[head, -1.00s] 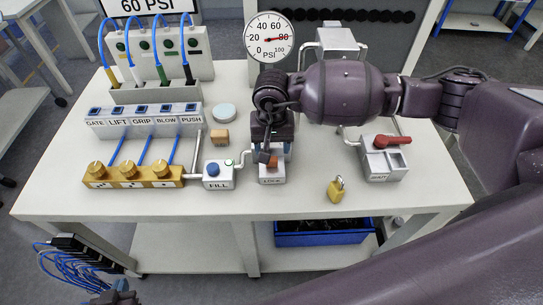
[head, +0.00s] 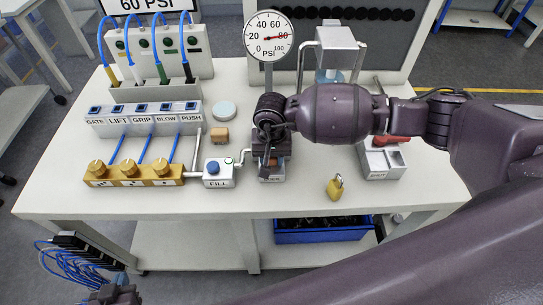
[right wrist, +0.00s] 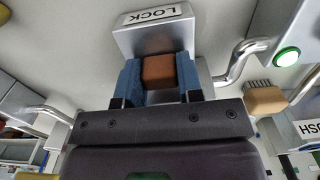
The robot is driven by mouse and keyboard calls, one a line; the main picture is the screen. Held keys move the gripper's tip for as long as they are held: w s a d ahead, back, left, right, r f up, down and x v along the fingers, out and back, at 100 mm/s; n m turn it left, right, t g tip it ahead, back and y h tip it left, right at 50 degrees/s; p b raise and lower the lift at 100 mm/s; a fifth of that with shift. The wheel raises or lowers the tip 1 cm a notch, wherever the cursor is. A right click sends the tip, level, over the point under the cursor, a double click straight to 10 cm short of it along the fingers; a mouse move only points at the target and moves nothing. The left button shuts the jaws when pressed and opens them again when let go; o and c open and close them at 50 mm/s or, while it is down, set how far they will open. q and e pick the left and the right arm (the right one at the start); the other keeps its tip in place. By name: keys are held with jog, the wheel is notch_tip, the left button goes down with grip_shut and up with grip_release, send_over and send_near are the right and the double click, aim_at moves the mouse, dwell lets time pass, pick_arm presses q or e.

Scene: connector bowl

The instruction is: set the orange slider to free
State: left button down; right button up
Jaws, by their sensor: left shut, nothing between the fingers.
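The orange slider (right wrist: 159,71) is a small orange-brown block on the grey box labelled LOCK (right wrist: 155,38). In the right wrist view the two blue fingers of my right gripper (right wrist: 159,82) stand on either side of the slider and appear to touch it. In the head view my right gripper (head: 271,166) is over the box (head: 279,178) and hides most of it. I cannot see a FREE mark or tell the slider's exact setting. My left gripper (head: 122,287) is at the bottom left corner, low beside the table, shut and empty.
The FILL box (head: 218,172) with a blue button stands just left of the LOCK box, joined by a pipe. A padlock (head: 336,188) and a box with a red handle (head: 397,141) are to the right. The gauge (head: 268,37) stands behind. The front table strip is clear.

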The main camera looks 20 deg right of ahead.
grip_shut()
jog(key=shift+s+a+b, duration=0.2)
jog(key=shift+s+b, duration=0.4)
jog(key=shift+s+a, duration=0.2)
jog(key=shift+s, duration=0.45)
jog(key=o, duration=0.6)
grip_release()
jog(key=shift+s, duration=0.1)
